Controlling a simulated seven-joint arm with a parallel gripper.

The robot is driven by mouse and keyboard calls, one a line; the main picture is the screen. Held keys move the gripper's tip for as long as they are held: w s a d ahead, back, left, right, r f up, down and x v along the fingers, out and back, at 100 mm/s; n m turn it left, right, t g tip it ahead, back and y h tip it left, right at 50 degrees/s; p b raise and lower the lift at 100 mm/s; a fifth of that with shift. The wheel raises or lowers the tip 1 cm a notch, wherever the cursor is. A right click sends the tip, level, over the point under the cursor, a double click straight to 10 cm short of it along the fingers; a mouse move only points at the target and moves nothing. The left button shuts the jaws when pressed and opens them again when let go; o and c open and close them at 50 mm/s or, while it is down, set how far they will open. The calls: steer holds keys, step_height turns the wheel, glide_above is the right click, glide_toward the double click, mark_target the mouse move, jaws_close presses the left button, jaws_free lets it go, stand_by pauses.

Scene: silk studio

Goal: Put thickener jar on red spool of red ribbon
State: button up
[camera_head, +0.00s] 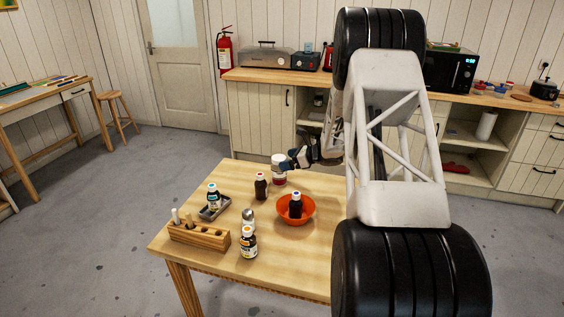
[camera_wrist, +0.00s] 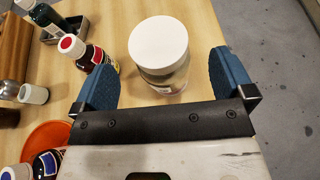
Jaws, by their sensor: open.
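A jar with a wide white lid (camera_wrist: 159,43), likely the thickener jar, stands upright at the far edge of the table. It also shows in the head view (camera_head: 279,161), with a reddish band on its lower part. I cannot tell whether that band is a label or a separate red thing. My gripper (camera_wrist: 164,60) is open, its blue fingers on either side of the jar, with gaps showing. In the head view my gripper (camera_head: 286,165) reaches the jar from the right. I cannot make out a red ribbon spool for certain.
A dark red-capped bottle (camera_head: 261,186) stands near the jar. An orange bowl (camera_head: 308,217) holds another bottle (camera_head: 295,207). A grey tray (camera_head: 213,213), a wooden rack (camera_head: 199,235), a shaker (camera_head: 248,218) and a labelled bottle (camera_head: 249,243) stand front-left. The front right of the table looks clear.

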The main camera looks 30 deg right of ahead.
steer(key=v, duration=0.7)
steer(key=shift+s, duration=0.2)
steer(key=shift+d+r, duration=0.15)
steer(key=a+r+m+t+h, duration=0.1)
steer(key=a+r+m+h, duration=0.3)
steer(key=r, duration=0.3)
steer(key=a+r+m+t+h, duration=0.2)
steer(key=a+r+m, duration=0.3)
steer(key=r+m, duration=0.2)
steer(key=s+a+r+m+g+h, duration=0.1)
steer(key=s+a+r+m+h, duration=0.4)
steer(key=s+a+r+m, duration=0.5)
steer(key=s+a+f+m+g, duration=0.1)
steer(key=s+a+m+g, duration=0.2)
steer(key=s, duration=0.9)
steer(key=s+a+f+m+g+y, duration=0.1)
steer(key=s+a+f+m+g, duration=0.1)
steer(key=s+a+m, duration=0.8)
steer(key=s+a+f+m+g+y, duration=0.1)
steer(key=s+a+m+g, duration=0.3)
steer(key=s, duration=1.1)
steer(key=a+f+m, duration=0.1)
steer(key=a+m, duration=0.2)
steer(key=m, duration=0.3)
steer(key=shift+s+a+f+g, duration=0.2)
steer(key=shift+s+f+g, duration=0.05)
steer(key=shift+s+g, duration=0.1)
